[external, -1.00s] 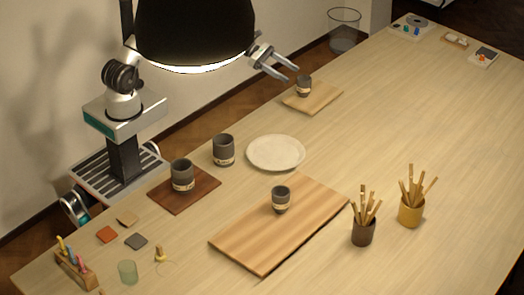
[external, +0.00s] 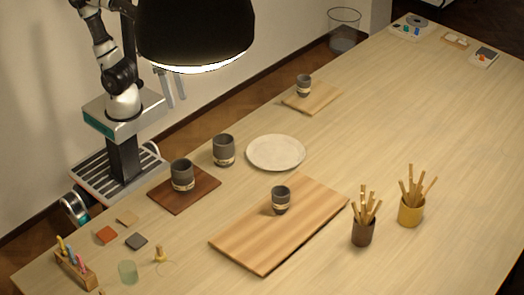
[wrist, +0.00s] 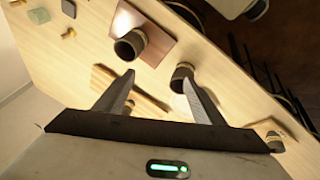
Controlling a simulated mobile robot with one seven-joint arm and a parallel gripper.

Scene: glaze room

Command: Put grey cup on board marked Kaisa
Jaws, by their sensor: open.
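Several grey cups with pale bands stand upright. One cup (external: 303,86) is on a small light board (external: 316,97) at the back. A larger cup (external: 181,175) is on a dark brown board (external: 200,195). A similar cup (external: 223,150) stands on the bare table, and a smaller one (external: 281,200) is on the large light board (external: 255,240). No name is legible on any board. My gripper (external: 173,103) is open and empty, partly behind the lamp and left of the table. In the wrist view, my gripper (wrist: 158,79) shows spread fingers, with cups beyond.
A pale plate (external: 275,152) lies right of the bare-table cup. Two holders with sticks, dark (external: 363,233) and yellow (external: 411,212), stand at right. A black lamp (external: 195,30) hangs over the left side. The table's right half is largely clear.

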